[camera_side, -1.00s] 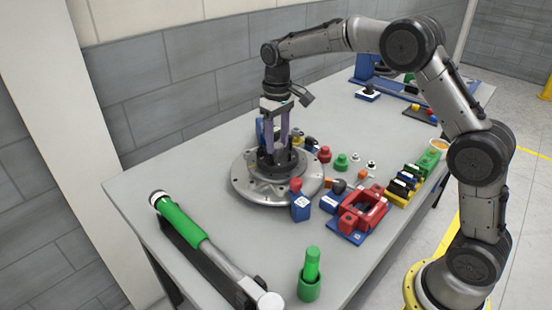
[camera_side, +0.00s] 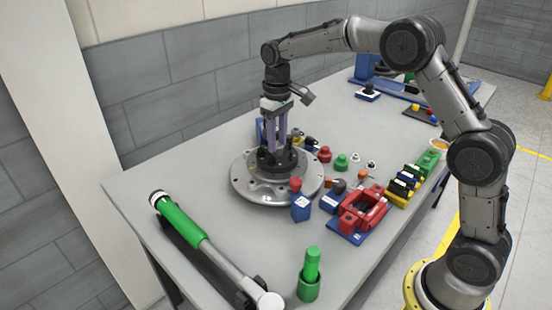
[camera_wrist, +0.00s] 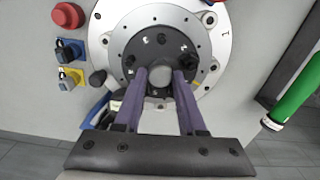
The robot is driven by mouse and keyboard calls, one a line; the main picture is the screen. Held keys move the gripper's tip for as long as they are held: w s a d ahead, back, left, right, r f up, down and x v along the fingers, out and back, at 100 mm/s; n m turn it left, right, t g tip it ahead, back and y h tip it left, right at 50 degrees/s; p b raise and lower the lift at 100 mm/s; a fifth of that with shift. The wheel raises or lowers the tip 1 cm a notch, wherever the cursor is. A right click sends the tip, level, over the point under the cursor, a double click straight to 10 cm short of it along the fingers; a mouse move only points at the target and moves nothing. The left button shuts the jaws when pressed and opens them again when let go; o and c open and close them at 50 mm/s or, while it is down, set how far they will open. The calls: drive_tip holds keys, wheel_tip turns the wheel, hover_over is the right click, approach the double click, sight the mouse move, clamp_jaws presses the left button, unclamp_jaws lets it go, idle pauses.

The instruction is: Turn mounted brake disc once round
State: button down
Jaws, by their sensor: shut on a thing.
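My gripper (camera_side: 277,148) points down over the hub. In the wrist view my gripper (camera_wrist: 159,77) has its purple fingers shut on a round grey post (camera_wrist: 159,76) at the hub. The finger ends partly hide the post and hub.
A green-handled tool (camera_side: 180,218) lies in a dark holder in front. A green cylinder (camera_side: 311,270) stands at the front edge. A red-capped blue block (camera_side: 300,207) stands close by the disc. Red and blue fixtures (camera_side: 360,214) and several small parts crowd the right.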

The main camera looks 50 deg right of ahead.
drive_tip(key=n, duration=1.2)
drive_tip(key=shift+n, duration=0.4)
drive_tip(key=c, duration=0.8)
unclamp_jaws()
drive_tip(key=shift+o, duration=0.2)
drive_tip(key=shift+r, duration=3)
